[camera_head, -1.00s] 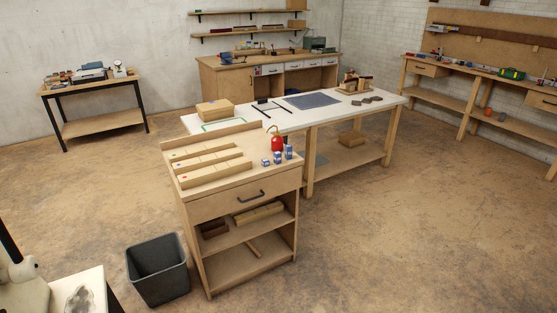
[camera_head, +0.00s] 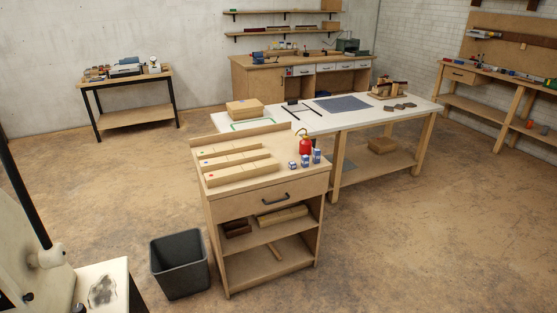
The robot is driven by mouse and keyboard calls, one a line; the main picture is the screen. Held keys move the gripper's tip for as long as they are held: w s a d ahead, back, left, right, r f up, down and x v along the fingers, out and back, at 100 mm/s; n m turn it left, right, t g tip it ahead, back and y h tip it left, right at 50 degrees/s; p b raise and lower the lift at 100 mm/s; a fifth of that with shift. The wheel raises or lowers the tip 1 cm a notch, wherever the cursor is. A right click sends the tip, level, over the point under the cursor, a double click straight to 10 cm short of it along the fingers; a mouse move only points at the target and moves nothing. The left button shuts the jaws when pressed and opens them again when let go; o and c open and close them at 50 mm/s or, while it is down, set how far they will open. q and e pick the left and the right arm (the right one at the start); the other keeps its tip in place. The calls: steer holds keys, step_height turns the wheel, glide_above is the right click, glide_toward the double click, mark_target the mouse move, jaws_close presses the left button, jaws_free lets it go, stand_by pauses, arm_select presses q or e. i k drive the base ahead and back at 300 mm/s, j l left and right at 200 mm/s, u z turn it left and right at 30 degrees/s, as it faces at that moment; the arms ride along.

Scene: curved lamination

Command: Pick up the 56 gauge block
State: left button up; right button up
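Several small blue-and-white blocks stand at the right of the wooden cabinet's top (camera_head: 270,178), beside a red bottle (camera_head: 304,145). One is a short block (camera_head: 293,165), one a middle block (camera_head: 305,161) and one a taller block (camera_head: 316,156). Their markings are too small to read, so I cannot tell which is the 56 gauge block. Neither of my grippers shows in the head view.
Wooden strips with coloured dots (camera_head: 240,172) lie on the cabinet's left side. A grey bin (camera_head: 180,264) stands on the floor at its left. A long white-topped table (camera_head: 385,115) stands behind. The floor at the right front is clear.

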mark_target(305, 161)
steer(key=i+l+u, duration=0.3)
steer(key=i+l, duration=0.15)
steer(key=l, duration=0.2)
steer(key=i+l+u, duration=0.1)
steer(key=l, duration=0.3)
steer(key=i+l+u, duration=0.3)
steer(key=l, duration=0.5)
steer(key=i, duration=0.1)
